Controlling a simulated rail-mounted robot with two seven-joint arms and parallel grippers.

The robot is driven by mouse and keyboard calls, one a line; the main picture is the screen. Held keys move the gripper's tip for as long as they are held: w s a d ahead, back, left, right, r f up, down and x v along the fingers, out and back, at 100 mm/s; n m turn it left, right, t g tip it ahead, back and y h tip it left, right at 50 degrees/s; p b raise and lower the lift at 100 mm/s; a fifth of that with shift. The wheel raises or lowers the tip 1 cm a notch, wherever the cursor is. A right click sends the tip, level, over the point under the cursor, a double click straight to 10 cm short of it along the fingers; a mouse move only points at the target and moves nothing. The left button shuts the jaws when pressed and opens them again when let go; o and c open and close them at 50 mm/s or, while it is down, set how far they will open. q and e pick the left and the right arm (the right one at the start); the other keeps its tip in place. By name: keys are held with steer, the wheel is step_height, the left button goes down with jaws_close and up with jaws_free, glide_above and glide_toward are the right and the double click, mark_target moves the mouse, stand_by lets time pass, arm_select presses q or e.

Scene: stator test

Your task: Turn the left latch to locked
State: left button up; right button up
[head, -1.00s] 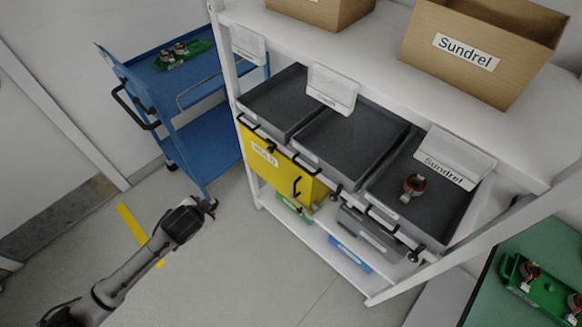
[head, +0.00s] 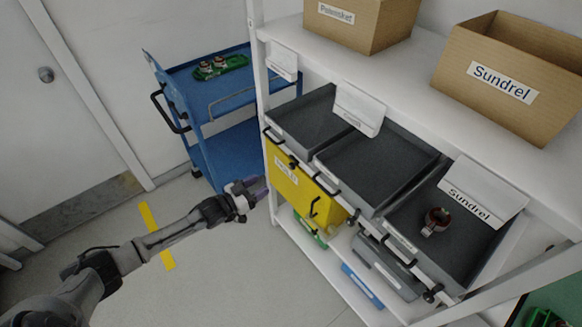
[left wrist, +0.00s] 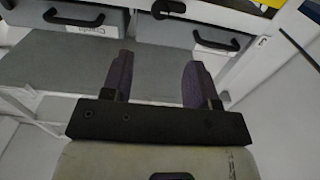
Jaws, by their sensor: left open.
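Black latch-like knobs sit along the front edge of the grey trays in the head view: a left one (head: 292,165), a middle one (head: 353,215) and a right one (head: 433,295). Their turned positions are too small to tell. My left gripper (head: 258,190) is open and empty, just left of the yellow panel (head: 295,190) and below the left knob, apart from it. In the left wrist view, the two purple fingers (left wrist: 157,78) are spread with nothing between them. A black fitting (left wrist: 168,8) shows beyond them. My right gripper is out of view.
The white shelf rack holds grey trays (head: 375,165), bins below and cardboard boxes (head: 505,75) above. A blue cart (head: 230,100) with a green part carrier (head: 220,67) stands behind my left arm. The floor in front of the rack is clear.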

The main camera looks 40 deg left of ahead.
mark_target(290, 167)
arm_select(q)
steer(key=b+x, duration=0.2)
steer(key=x, duration=0.9)
steer(key=shift+w+d+b, duration=0.15)
steer(key=shift+w+b, duration=0.15)
steer(key=shift+x, duration=0.9)
steer(key=c, duration=0.9)
steer(key=shift+o, duration=0.2)
